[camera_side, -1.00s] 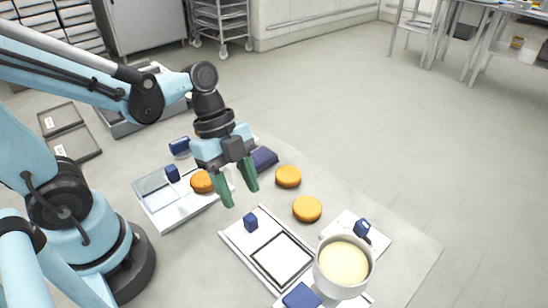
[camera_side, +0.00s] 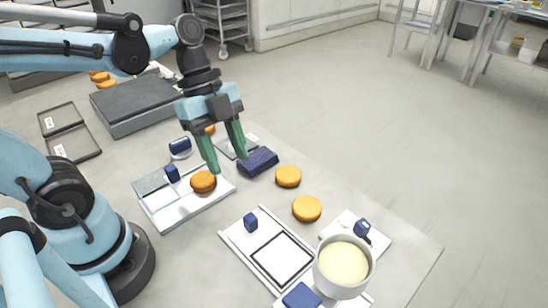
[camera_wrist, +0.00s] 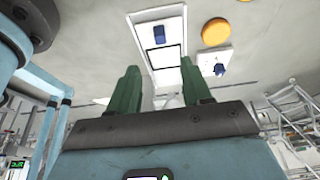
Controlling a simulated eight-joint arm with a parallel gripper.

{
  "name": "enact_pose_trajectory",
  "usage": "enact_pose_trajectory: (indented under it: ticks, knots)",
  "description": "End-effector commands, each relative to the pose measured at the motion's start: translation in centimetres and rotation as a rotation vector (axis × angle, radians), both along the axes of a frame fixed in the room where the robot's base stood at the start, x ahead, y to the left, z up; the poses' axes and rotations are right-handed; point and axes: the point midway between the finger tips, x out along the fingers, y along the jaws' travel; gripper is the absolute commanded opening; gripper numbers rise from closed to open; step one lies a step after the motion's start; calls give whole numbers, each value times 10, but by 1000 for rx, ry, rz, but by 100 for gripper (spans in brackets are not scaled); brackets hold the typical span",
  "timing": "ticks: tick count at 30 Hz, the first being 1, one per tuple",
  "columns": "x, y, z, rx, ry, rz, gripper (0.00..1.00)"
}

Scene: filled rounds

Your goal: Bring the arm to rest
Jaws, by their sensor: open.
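My gripper (camera_side: 229,165) hangs in the air above the left-hand white tray and the dark blue block, its two green fingers apart and nothing between them. The fingers also show spread and empty in the wrist view (camera_wrist: 160,92). An orange-brown round (camera_side: 203,181) lies on the left tray (camera_side: 180,213), close below one fingertip in the picture; I cannot tell the exact gap. Two more rounds (camera_side: 288,176) and (camera_side: 307,208) lie on the table to the right.
A white tray with a dark square outline (camera_side: 250,259) and blue block (camera_side: 251,222) stands at front centre. A pot of cream-coloured filling (camera_side: 343,265) is at front right. A dark blue block (camera_side: 258,161) and grey box (camera_side: 140,103) lie behind.

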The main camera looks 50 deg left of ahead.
Motion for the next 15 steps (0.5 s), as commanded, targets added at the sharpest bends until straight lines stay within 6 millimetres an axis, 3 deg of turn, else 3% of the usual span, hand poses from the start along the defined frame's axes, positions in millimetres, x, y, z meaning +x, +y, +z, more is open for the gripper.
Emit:
enact_pose_trajectory:
  ticks: [4,7,15]
  knots:
    - [1,1,-2,15,1,59,49]
    - [4,6,-6,46,0,200,49]
    - [21,26,-15,82,-57,817,49]
